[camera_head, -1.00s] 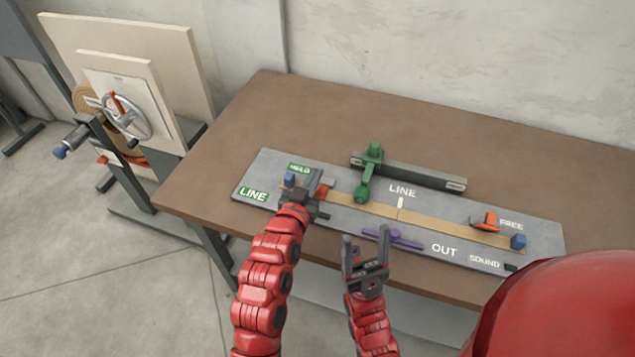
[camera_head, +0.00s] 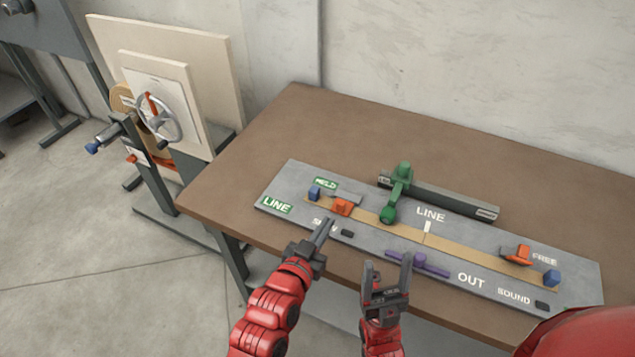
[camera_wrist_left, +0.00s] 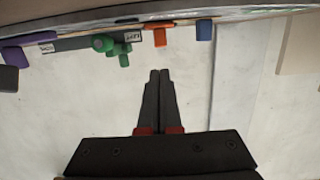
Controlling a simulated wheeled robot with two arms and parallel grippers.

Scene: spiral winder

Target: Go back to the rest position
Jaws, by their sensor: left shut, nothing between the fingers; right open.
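My left gripper (camera_head: 318,240) is shut and empty, in front of the left part of the grey board (camera_head: 480,228), near its front edge. Its shut fingers also show in the left wrist view (camera_wrist_left: 160,80), pointing toward the pale wall. My right gripper (camera_head: 388,275) is open and empty, fingers pointing up, in front of the board's middle near the purple lever (camera_head: 418,264). Both arms are apart from the orange clamp (camera_head: 342,207) at the board's left end.
The board lies on a brown table (camera_head: 260,140) against the wall. A green lever (camera_head: 392,200), a second orange clamp (camera_head: 518,254) and a blue block (camera_head: 551,278) are on it. A winder with a handwheel (camera_head: 158,118) stands left of the table. Floor at the left is open.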

